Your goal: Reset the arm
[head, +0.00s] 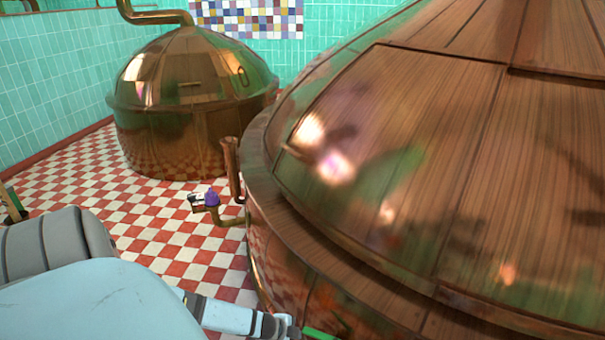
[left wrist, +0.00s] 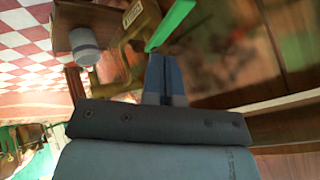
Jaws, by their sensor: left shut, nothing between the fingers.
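My left arm comes in at the lower left of the head view, its grey and pale blue links filling that corner. The front of this arm reaches the bottom edge beside the big copper kettle (head: 400,170), where the gripper is too cut off to make out well. In the left wrist view my left gripper (left wrist: 160,62) has its two blue-grey fingers together with nothing between them. A green bar (left wrist: 172,26) shows just beyond the fingertips; I cannot tell whether they touch. My right gripper is in neither view.
A smaller copper kettle (head: 190,100) stands at the back left. A pipe with a purple-topped fitting (head: 211,199) juts from the big kettle's left side. Green tiled walls (head: 50,70) stand behind.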

